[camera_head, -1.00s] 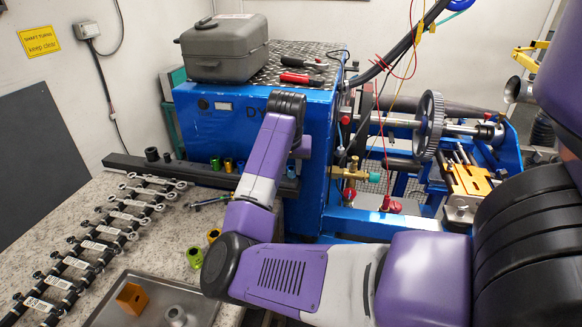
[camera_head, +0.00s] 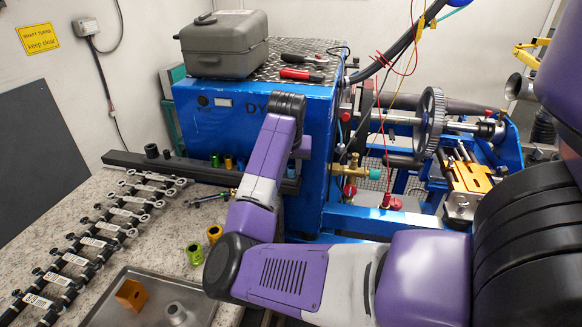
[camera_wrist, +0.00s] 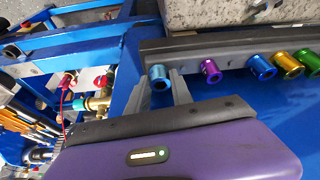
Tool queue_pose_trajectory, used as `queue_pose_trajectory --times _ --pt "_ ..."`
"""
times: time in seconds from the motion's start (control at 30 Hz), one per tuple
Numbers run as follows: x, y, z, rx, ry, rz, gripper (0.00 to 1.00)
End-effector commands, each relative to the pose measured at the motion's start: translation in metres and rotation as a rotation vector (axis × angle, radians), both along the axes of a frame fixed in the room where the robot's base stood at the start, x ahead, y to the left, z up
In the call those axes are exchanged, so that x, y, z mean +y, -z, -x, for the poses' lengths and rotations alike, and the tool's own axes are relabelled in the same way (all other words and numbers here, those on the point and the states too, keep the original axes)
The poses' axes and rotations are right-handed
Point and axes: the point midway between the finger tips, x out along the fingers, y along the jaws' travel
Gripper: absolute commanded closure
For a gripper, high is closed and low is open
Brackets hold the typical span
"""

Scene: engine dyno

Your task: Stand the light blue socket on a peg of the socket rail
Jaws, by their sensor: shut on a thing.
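The light blue socket (camera_wrist: 160,78) is between the two fingers of my gripper (camera_wrist: 158,92) in the wrist view, and the gripper is shut on it. It is at one end of the dark socket rail (camera_wrist: 228,42). I cannot tell whether its base is down on a peg. In the head view the socket rail (camera_head: 126,160) runs along the back of the bench, and the light blue socket (camera_head: 291,171) shows at its right end, beside my arm.
A purple socket (camera_wrist: 211,70) stands beside the light blue one, then a blue socket (camera_wrist: 262,68). A green socket (camera_head: 194,253) and a metal tray (camera_head: 208,312) are on the bench. The blue dyno cabinet (camera_head: 205,125) rises behind.

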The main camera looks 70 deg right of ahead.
Motion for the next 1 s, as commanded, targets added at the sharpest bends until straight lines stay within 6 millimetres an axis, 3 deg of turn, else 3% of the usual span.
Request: queue_pose_trajectory --times 0.13,0.17,0.27,0.3,0.67,1.0 --pt "0.000 0.000 0.000 0.000 0.000 0.000 1.00" --pt "0.000 0.000 0.000 0.000 0.000 0.000 0.69" --pt "0.000 0.000 0.000 0.000 0.000 0.000 0.50" --pt "0.000 0.000 0.000 0.000 0.000 0.000 0.48" --pt "0.002 -0.005 0.000 0.000 0.000 0.001 0.48" --pt "0.021 -0.052 0.004 -0.002 0.001 0.003 0.48"
